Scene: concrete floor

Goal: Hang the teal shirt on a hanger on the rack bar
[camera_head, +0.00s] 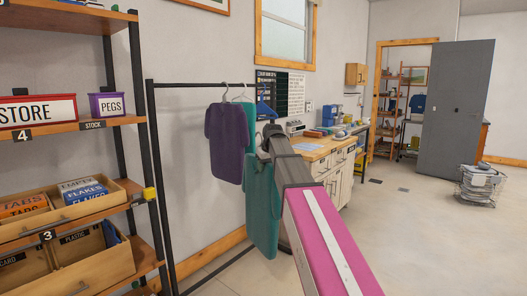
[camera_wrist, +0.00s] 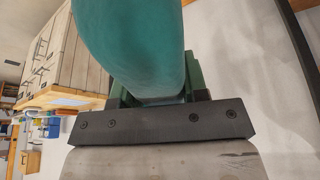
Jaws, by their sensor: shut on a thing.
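A teal shirt (camera_head: 262,215) hangs down from my gripper (camera_head: 270,138) in the head view, below and in front of the rack bar (camera_head: 190,85). In the wrist view its teal cloth (camera_wrist: 135,40) runs between the green fingers of my gripper (camera_wrist: 155,92), which is shut on it. A blue hanger (camera_head: 263,106) shows at the bar's right part, just above my gripper; it looks empty. A purple shirt (camera_head: 224,140) and another teal shirt (camera_head: 250,120) hang on hangers to its left. My arm hides part of the held shirt's top.
A shelf unit (camera_head: 75,128) with boxes and bins stands at the left, beside the rack's post (camera_head: 160,190). A wood-topped cabinet (camera_head: 325,152) stands behind my arm. A grey door (camera_head: 458,100) and a stacked pile (camera_head: 480,185) are at the right. The right floor is mostly clear.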

